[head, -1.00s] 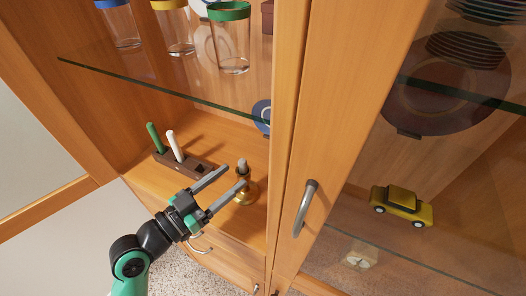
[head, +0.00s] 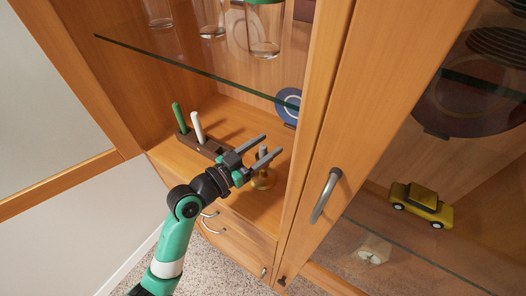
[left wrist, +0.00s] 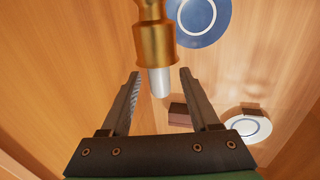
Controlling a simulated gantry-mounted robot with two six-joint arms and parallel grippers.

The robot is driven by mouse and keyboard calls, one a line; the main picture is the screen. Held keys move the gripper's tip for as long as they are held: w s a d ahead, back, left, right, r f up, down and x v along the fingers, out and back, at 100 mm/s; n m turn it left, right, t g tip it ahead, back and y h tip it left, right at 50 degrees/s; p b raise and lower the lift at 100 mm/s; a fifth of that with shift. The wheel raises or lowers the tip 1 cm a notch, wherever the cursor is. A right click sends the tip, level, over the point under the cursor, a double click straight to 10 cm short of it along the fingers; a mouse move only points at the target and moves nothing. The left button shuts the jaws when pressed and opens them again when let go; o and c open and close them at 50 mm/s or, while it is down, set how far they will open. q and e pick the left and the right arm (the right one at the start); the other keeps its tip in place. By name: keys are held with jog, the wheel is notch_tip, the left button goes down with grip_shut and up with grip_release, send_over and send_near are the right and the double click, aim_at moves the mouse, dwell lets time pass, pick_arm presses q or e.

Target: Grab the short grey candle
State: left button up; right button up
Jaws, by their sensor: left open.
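The short grey candle (head: 262,152) stands upright in a brass holder (head: 263,181) on the cabinet's lower wooden shelf. My left gripper (head: 272,145) is open and empty, with its fingers at the candle's height. In the left wrist view, which is upside down, the candle (left wrist: 160,82) shows pale, below the brass holder (left wrist: 154,44). There it lies in the gap between the two open fingertips (left wrist: 160,73). I cannot tell how deep between the fingers it is. My right gripper is not in view.
A dark wooden block (head: 209,148) with a green candle (head: 179,117) and a white candle (head: 198,127) stands to the left. A glass shelf edge (head: 200,71) runs above. A blue plate (head: 288,105) leans behind. A cabinet door with a handle (head: 326,195) is at right.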

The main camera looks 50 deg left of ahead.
pick_arm(q)
jog(key=w, duration=0.2)
jog(key=shift+w, duration=0.3)
grip_shut()
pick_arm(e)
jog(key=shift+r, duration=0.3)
pick_arm(q)
jog(key=shift+r, duration=0.15)
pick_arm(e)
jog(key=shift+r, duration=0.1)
